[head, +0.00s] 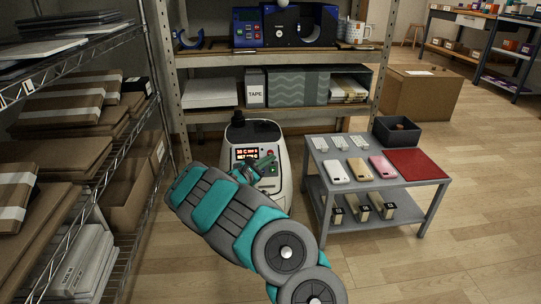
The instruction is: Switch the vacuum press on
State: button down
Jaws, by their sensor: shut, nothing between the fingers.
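The vacuum press (282,168) is a white, rounded machine with a dark top, standing on the floor in front of the shelf rack. Its front panel has a lit red display (246,153) and a small red button (270,153) to the right of the display. My gripper (262,165) is shut and empty, just in front of the panel, below the display. It and my arm hide the lower part of the panel and some of the press's front. I cannot tell whether the fingertips touch the panel.
A low grey table (318,185) with phone cases, a red mat (415,165) and a dark bin (396,131) stands close on the right. A wire rack (110,215) with cardboard packages stands on the left. The shelf behind holds a blue machine (297,28). Floor is clear front right.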

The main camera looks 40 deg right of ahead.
jog(key=shift+a, duration=0.1)
jog(key=shift+s+a+r+b, duration=0.1)
jog(key=shift+s+a+r, duration=0.15)
jog(key=shift+s+a, duration=0.4)
jog(key=shift+s+a+r+b, duration=0.2)
jog(key=shift+s+a, duration=0.15)
jog(key=shift+s, duration=0.65)
jog(key=shift+s+a+r+b, duration=0.1)
jog(key=shift+s+a+r, duration=0.15)
jog(key=shift+s+a, duration=0.4)
jog(key=shift+s+d+r, duration=0.1)
jog(key=shift+s+d, duration=0.1)
